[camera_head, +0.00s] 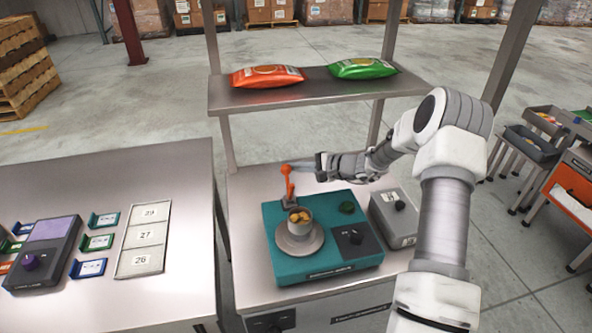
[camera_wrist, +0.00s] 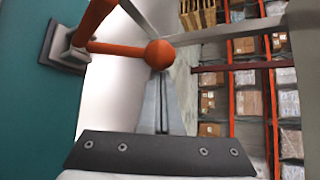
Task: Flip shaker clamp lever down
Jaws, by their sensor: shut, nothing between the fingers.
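The shaker is a teal box (camera_head: 325,264) on the metal bench, with a round plate (camera_head: 299,250) holding a metal cup of yellowish pieces (camera_head: 299,219). Its orange clamp lever (camera_head: 289,184) stands raised at the back left of the box. In the wrist view, the lever's round orange knob (camera_wrist: 160,54) is close, just beyond my fingertips, and an orange bar runs left from it to a grey bracket (camera_wrist: 63,48). My gripper (camera_head: 319,166) is shut and empty, just right of the lever's top. I cannot tell whether the fingers (camera_wrist: 162,85) touch the knob.
A grey control box (camera_head: 393,222) stands right of the shaker. A shelf (camera_head: 300,95) above the bench's back holds an orange bag (camera_head: 267,76) and a green bag (camera_head: 362,68). A second table on the left holds a purple-topped device (camera_head: 45,253) and numbered cards (camera_head: 143,236).

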